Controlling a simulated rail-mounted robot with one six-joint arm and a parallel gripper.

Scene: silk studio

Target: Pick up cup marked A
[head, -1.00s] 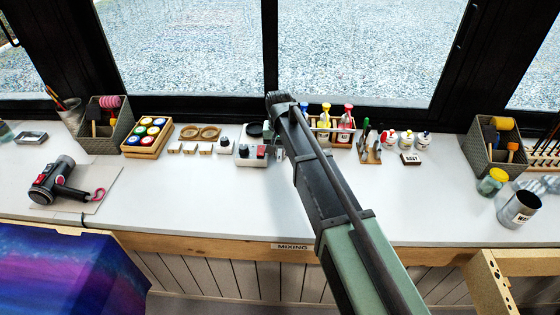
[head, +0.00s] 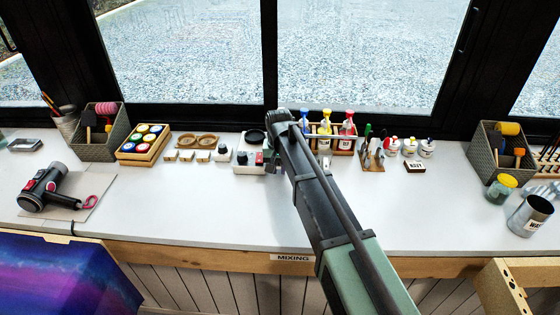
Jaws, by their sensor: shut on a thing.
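My arm reaches from the lower right to the back middle of the bench and bends down at its far end. My gripper (head: 273,164) shows only in part, as a small dark shape beside the arm at the right edge of the white device. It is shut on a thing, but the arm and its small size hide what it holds. I cannot make out a cup marked A anywhere in the head view.
Left of the gripper stand a white device with a black plate (head: 255,136), brown rings (head: 207,141) and a paint box (head: 145,145). To the right are a bottle rack (head: 345,140) and a metal can (head: 530,215). The white bench's front middle is clear.

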